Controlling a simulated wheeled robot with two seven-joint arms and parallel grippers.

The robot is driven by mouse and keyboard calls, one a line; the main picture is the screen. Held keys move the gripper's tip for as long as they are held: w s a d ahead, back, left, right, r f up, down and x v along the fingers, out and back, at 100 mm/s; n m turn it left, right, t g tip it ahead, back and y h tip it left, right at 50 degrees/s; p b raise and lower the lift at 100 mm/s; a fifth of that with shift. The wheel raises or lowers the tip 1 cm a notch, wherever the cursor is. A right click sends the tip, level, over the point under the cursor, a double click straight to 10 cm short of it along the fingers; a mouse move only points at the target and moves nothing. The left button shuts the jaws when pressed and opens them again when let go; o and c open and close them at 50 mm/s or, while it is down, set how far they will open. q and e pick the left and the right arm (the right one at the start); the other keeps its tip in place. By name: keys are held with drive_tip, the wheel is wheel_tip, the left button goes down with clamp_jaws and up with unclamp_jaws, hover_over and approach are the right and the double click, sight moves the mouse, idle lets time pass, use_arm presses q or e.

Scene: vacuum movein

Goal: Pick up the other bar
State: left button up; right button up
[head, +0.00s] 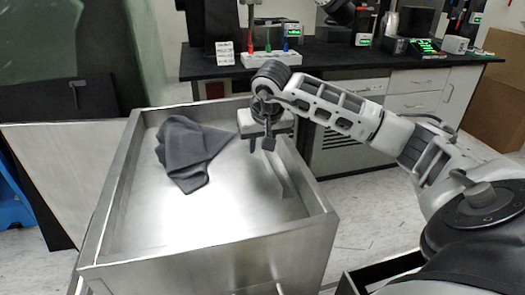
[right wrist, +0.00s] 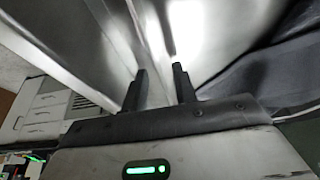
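A thin silvery bar (head: 277,177) appears to lie in the metal bin (head: 205,245), close to its right wall. It has nearly the same colour as the bin, so its outline is hard to tell. My right gripper (head: 261,147) points down over the far end of this strip. In the right wrist view its two dark fingers (right wrist: 160,87) are apart, with a narrow metallic strip (right wrist: 150,32) showing beyond and between them. I cannot tell whether they touch it. My left gripper is not in view.
A dark grey cloth (head: 188,152) lies crumpled in the bin's far left part. The bin's raised walls surround the work area. A black-topped bench (head: 340,65) with a white rack (head: 270,58) and several devices stands behind. The bin floor's front is clear.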

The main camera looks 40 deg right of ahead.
clamp_jaws()
drive_tip(key=shift+r, duration=0.15)
